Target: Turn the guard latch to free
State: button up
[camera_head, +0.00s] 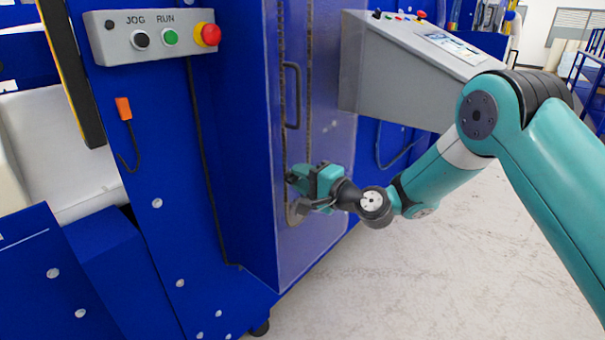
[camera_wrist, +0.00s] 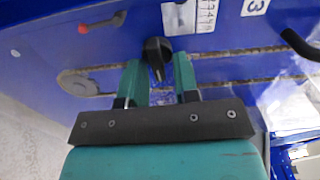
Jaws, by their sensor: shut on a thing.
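The guard latch, a dark knob (camera_wrist: 155,50), shows in the wrist view on the blue machine's front. My gripper (camera_wrist: 158,76) has its two teal fingers on either side of the knob and is shut on it. In the head view my gripper (camera_head: 298,194) is at the lower part of the clear guard door (camera_head: 325,120), below its dark handle (camera_head: 292,95). There the gripper hides the latch. I cannot read the latch's marked position.
A red-tipped lever (camera_wrist: 100,22) and a number scale (camera_wrist: 180,17) are near the latch. A button box (camera_head: 155,37) with a red stop button is on the left. The floor (camera_head: 430,280) is clear.

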jog(key=shift+m, duration=0.3)
jog(key=o, duration=0.6)
jog(key=shift+d, duration=0.1)
jog(key=b+v, duration=0.9)
jog(key=v, duration=0.8)
jog(key=shift+s+d+b, duration=0.1)
jog(key=shift+s+b, duration=0.05)
jog(key=shift+b, duration=0.2)
